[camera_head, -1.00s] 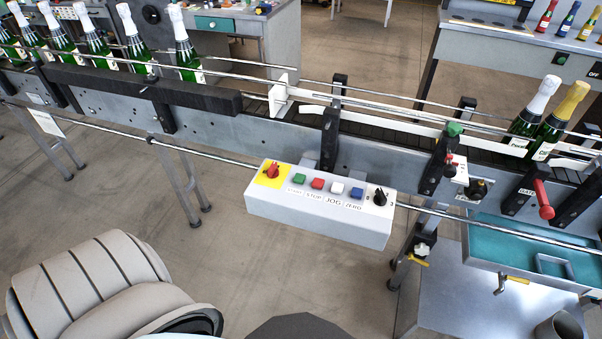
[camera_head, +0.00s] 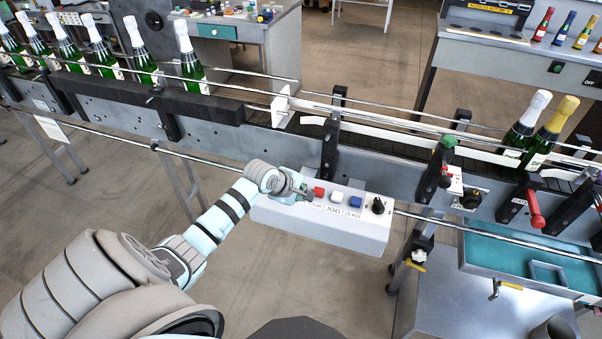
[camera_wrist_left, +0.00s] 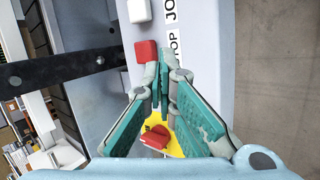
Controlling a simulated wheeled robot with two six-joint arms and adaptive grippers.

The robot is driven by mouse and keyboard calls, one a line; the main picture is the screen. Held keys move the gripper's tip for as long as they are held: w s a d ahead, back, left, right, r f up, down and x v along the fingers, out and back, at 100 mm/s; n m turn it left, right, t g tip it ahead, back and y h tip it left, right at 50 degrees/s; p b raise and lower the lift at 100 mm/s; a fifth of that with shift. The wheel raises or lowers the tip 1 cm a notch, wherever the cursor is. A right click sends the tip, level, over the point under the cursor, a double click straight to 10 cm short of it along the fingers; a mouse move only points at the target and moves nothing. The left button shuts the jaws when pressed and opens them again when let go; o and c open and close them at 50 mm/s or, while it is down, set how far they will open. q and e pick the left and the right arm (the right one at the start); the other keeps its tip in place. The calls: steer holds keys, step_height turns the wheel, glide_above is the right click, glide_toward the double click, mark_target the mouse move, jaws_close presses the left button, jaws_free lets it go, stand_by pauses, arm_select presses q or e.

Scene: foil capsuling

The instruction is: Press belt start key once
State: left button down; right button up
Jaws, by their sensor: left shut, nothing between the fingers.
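The white control box (camera_head: 325,228) is fixed to the front of the conveyor. My left gripper (camera_head: 304,195) is over the left part of its top, fingers shut and empty. The green start key is hidden behind the gripper in both views. The red stop key (camera_head: 319,191) shows just right of the fingertips. In the left wrist view the shut fingertips (camera_wrist_left: 163,58) are beside the red key (camera_wrist_left: 146,51). The red rotary switch on its yellow plate (camera_wrist_left: 156,138) shows between the fingers. I cannot tell whether the fingertips touch the start key. My right gripper is out of view.
A white key (camera_head: 337,196), a blue key (camera_head: 355,202) and a black knob (camera_head: 378,205) are further right on the box. A black bracket (camera_head: 330,147) rises behind it. Several green bottles stand on the conveyor at left, with a white-capped bottle (camera_head: 525,123) and gold-capped bottle (camera_head: 553,127) at right.

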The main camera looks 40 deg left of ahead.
arm_select(q)
steer(key=w+a+r+n+t, duration=0.1)
steer(key=w+a+r+n, duration=0.4)
steer(key=w+r+n, duration=0.1)
steer(key=shift+a+r+n+t, duration=0.3)
steer(key=shift+r, duration=0.05)
step_height(320, 180, down, 7)
steer(key=b, duration=0.9)
steer(key=shift+r+b, duration=0.15)
steer(key=shift+b, duration=0.25)
steer(key=shift+f, duration=1.1)
steer(key=shift+f+p, duration=0.3)
steer(key=shift+f, duration=0.05)
